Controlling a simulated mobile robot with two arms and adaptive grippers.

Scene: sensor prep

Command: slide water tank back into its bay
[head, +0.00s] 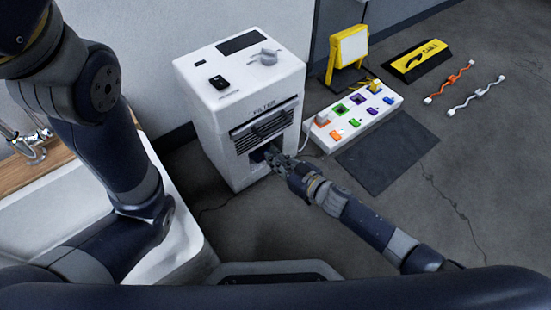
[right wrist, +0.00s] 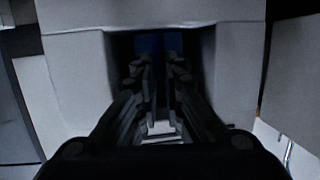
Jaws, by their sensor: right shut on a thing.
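The white filter machine (head: 221,128) stands on the floor left of centre, with a dark bay (head: 255,156) low in its front. My right gripper (head: 274,157) reaches into the bay opening from the right. In the right wrist view its fingers (right wrist: 161,75) are close together inside the bay, shut on the water tank. Only a dark blue part of the tank (right wrist: 149,44) shows at the fingertips; the rest is hidden by fingers and shadow. I cannot tell how deep it sits. My left arm is at the left, its gripper out of view.
A white socket board (head: 353,122) with coloured plugs stands right of the machine, beside a dark mat (head: 388,157). A yellow work lamp (head: 347,50), a yellow-black cable ramp (head: 416,59) and two cables lie behind. A white basin (head: 60,215) is at left.

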